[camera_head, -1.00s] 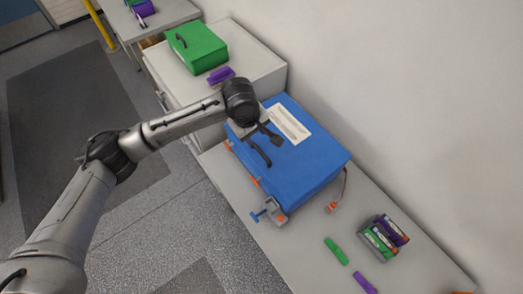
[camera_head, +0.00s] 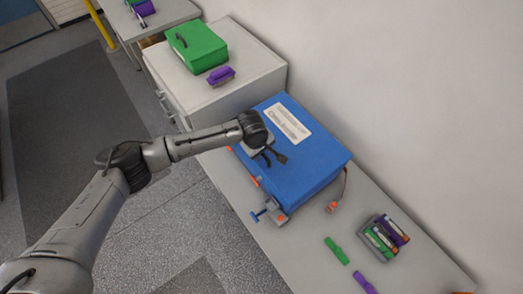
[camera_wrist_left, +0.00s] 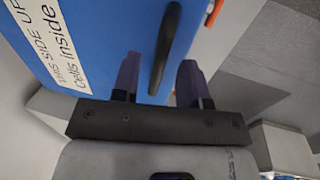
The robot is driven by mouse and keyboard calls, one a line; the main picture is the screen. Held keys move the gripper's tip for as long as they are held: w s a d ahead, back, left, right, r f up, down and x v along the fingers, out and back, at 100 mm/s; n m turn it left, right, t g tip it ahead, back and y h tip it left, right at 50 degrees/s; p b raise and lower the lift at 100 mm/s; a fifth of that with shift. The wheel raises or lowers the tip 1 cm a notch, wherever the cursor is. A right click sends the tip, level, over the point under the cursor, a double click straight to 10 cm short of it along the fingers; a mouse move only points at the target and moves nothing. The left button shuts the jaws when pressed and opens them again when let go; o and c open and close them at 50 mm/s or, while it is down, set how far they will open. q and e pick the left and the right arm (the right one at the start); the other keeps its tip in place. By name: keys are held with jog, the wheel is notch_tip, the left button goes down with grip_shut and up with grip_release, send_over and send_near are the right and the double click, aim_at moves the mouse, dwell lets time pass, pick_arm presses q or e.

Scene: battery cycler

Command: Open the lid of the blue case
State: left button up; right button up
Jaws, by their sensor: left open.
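The blue case (camera_head: 305,165) sits on the grey bench with its lid closed. A white label (camera_head: 288,124) lies on its top; the label also shows in the left wrist view (camera_wrist_left: 72,42). My left gripper (camera_head: 274,157) is over the case's top near its front-left edge and hides most of the dark handle. In the left wrist view, my open left gripper (camera_wrist_left: 158,78) has one finger on each side of the black handle (camera_wrist_left: 170,42) in the picture. I cannot tell whether the fingers reach down around it. My right gripper is not in view.
A blue and grey clamp-like part (camera_head: 271,212) stands at the case's front corner. A tray of green and purple cells (camera_head: 384,235), a loose green cell (camera_head: 336,250) and a purple one (camera_head: 365,282) lie to the right. A green case (camera_head: 197,46) stands on the cabinet behind.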

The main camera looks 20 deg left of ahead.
pick_arm(q)
jog(key=shift+f, duration=0.3)
grip_shut()
dwell(0.3)
